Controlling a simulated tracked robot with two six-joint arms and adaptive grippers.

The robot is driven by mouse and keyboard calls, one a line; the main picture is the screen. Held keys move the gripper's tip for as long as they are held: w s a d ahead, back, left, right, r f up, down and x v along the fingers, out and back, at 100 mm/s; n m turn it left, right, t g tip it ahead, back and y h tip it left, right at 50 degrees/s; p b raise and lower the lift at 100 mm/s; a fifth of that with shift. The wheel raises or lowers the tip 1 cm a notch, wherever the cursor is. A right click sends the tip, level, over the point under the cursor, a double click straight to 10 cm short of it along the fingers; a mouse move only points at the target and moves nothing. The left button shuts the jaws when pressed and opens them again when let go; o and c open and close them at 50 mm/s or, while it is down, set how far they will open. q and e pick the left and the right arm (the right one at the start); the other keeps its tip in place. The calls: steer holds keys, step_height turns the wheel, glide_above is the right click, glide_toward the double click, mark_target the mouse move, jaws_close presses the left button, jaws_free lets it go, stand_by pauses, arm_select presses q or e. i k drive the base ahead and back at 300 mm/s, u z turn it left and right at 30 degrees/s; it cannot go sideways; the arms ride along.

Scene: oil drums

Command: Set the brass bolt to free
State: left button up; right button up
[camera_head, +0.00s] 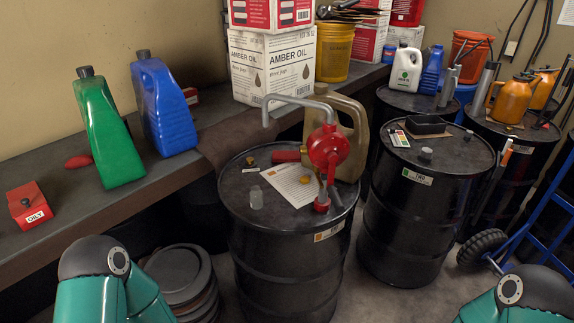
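A red hand pump (328,150) with a grey curved spout stands on the nearest black drum (285,255). A small brass-coloured piece (250,160) sits on the drum's lid at the back left. A small tan piece shows low on the pump, beside a grey handle (335,195). I cannot tell which of these is the brass bolt, nor its setting. Teal links of my two arms show at the bottom left and bottom right. Neither gripper is in view.
A second drum (420,210) stands to the right. A blue hand truck (535,225) is at far right. The bench (70,225) holds jugs and boxes.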

mark_target(315, 170)
steer(key=u, duration=0.05)
steer(key=i, duration=1)
steer(key=z, duration=0.05)
